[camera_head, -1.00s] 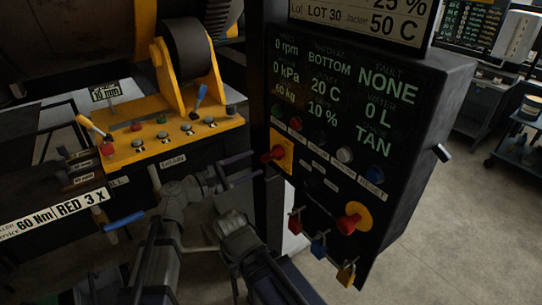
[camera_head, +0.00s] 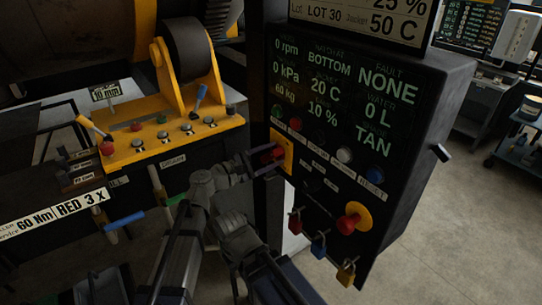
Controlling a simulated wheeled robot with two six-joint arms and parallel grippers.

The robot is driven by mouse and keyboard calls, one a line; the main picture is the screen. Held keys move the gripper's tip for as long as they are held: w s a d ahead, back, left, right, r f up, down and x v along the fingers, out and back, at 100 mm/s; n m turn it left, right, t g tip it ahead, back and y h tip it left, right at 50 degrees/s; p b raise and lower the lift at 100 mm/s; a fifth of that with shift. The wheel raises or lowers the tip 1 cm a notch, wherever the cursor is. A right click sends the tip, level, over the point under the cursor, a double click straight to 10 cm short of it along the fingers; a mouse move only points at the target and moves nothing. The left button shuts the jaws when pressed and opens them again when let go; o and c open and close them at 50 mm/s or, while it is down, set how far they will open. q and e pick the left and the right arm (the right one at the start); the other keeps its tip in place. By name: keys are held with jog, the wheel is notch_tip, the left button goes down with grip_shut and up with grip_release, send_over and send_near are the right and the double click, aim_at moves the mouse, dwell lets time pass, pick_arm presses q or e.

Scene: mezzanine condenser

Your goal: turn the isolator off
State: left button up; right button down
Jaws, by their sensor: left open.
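The isolator is a red handle (camera_head: 270,156) on a yellow plate (camera_head: 288,151) at the left edge of the black control panel (camera_head: 415,165). My left gripper (camera_head: 264,162) is at the handle with its fingers open, one above and one below the red part. I cannot tell whether the fingers touch it. The gripper partly covers the handle, so its exact angle is hard to read. I cannot make out my right gripper in this view.
A red mushroom button on a yellow disc (camera_head: 354,217) and hanging red, blue (camera_head: 318,246) and yellow padlocks are lower on the panel. A row of coloured buttons lies above. A yellow lever console (camera_head: 165,140) stands to the left. Open floor lies at right.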

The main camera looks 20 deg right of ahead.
pick_arm(q)
grip_shut()
dwell(0.3)
jog(key=shift+m, duration=0.3)
jog(key=m, duration=0.3)
jog(key=shift+s+f+m, duration=0.15)
jog(key=shift+f+m, duration=0.05)
jog(key=shift+m, duration=0.2)
jog(key=m, duration=0.4)
jog(key=shift+f+m+b, duration=0.2)
jog(key=shift+m+b, duration=0.1)
jog(key=shift+b, duration=0.1)
jog(key=m, duration=0.4)
jog(key=shift+f, duration=0.2)
jog(key=shift+f+m+b, duration=0.15)
jog(key=shift+m+b, duration=0.2)
jog(key=shift+m, duration=2.05)
